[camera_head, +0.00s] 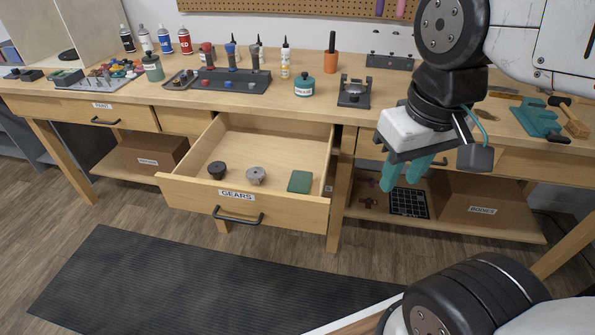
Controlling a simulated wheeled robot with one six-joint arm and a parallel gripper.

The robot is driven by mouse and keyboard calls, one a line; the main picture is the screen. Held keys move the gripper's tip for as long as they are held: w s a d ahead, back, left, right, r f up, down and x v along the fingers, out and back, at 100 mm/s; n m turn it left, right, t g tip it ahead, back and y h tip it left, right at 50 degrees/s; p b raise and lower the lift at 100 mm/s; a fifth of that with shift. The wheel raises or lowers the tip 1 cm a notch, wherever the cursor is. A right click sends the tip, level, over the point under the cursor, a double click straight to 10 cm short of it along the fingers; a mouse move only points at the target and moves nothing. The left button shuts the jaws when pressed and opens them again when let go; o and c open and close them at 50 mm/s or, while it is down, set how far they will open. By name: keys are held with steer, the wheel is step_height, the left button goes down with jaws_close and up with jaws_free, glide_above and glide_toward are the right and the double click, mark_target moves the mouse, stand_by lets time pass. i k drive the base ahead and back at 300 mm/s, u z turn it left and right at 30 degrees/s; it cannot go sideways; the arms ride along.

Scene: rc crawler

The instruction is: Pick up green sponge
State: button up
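A flat green rectangular block, which looks like the green sponge (300,181), lies in the open drawer (176,188) labelled GEARS, near its right wall. My gripper (400,183) has two teal fingers pointing down. It is to the right of the drawer, in front of the bench, apart from the sponge. The fingers are spaced apart with nothing seen between them, so it looks open and empty. The sponge is in plain view.
A dark gear (217,169) and a grey gear (255,175) lie left of the sponge. The workbench (205,95) above holds cans, a tool tray (218,80) and a teal pot (304,86). A shelf with a BODIES box (482,208) is below my gripper. A dark mat (190,275) covers the floor in front.

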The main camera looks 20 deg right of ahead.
mark_target(300, 181)
steer(key=i, duration=0.75)
steer(key=k, duration=1.25)
steer(key=u, duration=0.95)
steer(key=i, duration=1.05)
steer(key=z, duration=0.35)
